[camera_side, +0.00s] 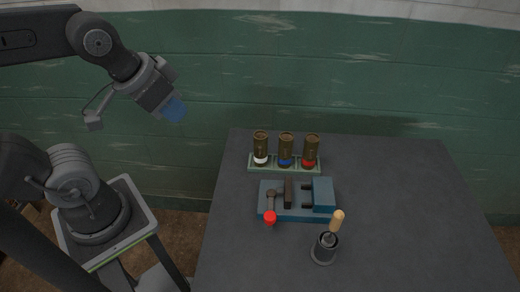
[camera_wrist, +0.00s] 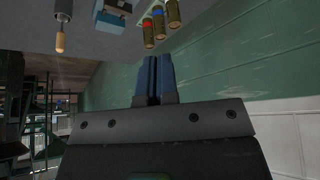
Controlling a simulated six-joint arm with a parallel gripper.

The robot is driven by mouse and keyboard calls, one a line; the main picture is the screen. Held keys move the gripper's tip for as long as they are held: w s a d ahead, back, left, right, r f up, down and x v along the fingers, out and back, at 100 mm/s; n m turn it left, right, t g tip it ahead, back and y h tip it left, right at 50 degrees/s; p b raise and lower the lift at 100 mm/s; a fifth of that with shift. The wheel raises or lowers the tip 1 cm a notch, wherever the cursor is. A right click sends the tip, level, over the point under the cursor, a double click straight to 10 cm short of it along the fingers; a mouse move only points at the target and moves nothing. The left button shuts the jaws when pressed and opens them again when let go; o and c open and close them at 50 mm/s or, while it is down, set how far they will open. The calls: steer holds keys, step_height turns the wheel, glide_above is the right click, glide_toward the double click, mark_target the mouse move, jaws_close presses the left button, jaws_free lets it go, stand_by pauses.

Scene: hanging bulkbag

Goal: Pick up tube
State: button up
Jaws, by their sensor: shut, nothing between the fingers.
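Three dark brown tubes stand upright side by side in a pale green rack: one with a white band (camera_side: 260,148), one with a blue band (camera_side: 285,150) and one with a red band (camera_side: 310,151). The rack (camera_side: 254,168) is at the back of the grey table. In the wrist view the tubes show at the top, with the red-banded one (camera_wrist: 148,32) at the left. My gripper (camera_side: 174,109) has blue fingers and is up in the air, left of the table and well apart from the tubes. Its fingers (camera_wrist: 153,62) are shut and empty in the wrist view.
A blue vise (camera_side: 322,196) with a red-ended handle (camera_side: 270,216) sits in front of the rack. A wooden-handled tool (camera_side: 337,220) stands in a dark round holder (camera_side: 323,252) nearer the front. The table's right side (camera_side: 420,210) is clear. A green wall stands behind.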

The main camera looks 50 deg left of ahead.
steer(key=o, duration=0.9)
steer(key=n+g, duration=0.6)
steer(key=n, duration=0.8)
glide_above(260, 142)
steer(key=w+a, duration=0.2)
step_height(260, 142, down, 10)
steer(key=f, duration=1.3)
steer(key=shift+s+d+f, duration=0.1)
steer(key=shift+s+d, duration=0.15)
steer(key=shift+s, duration=0.05)
